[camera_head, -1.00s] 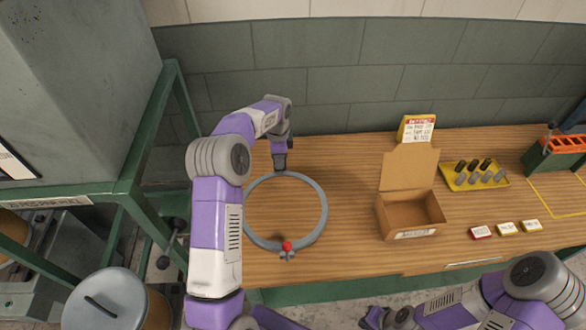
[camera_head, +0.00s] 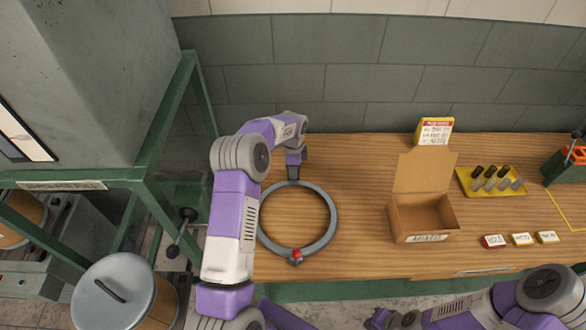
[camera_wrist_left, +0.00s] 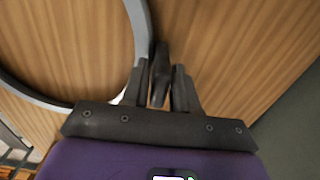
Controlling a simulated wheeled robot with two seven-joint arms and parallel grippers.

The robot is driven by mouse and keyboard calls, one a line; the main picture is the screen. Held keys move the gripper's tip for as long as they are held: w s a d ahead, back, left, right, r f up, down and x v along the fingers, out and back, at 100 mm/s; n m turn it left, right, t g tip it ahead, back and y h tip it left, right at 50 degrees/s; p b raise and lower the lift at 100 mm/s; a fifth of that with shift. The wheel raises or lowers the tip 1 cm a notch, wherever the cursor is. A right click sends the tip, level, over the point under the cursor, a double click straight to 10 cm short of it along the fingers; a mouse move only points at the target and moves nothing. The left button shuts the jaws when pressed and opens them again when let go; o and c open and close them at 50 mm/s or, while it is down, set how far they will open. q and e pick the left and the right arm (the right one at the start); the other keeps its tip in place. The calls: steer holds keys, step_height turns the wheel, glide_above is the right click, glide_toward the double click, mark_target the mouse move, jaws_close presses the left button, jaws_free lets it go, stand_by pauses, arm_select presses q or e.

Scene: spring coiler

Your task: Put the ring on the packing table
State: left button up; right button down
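The ring (camera_head: 331,213) is a large grey hoop with a red-knobbed clamp at its near side. It lies flat on the wooden packing table (camera_head: 360,190), left of the cardboard box. My left gripper (camera_head: 293,178) points down at the ring's far edge. In the left wrist view, its fingers (camera_wrist_left: 161,85) stand apart, with a dark shape between them that I cannot identify. The ring (camera_wrist_left: 138,35) runs beside and partly behind the left-hand finger, and I see no clear grip on it. My right gripper (camera_head: 393,321) is low at the bottom edge, off the table; its fingers are unclear.
An open cardboard box (camera_head: 421,222) stands right of the ring. A green frame (camera_head: 150,150) and a lidded drum (camera_head: 112,290) stand at the left.

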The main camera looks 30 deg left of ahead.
arm_select(q)
steer(key=shift+o, duration=1.4)
steer(key=shift+r, duration=0.1)
step_height(320, 180, up, 12)
steer(key=shift+p, duration=0.45)
steer(key=shift+r, duration=0.1)
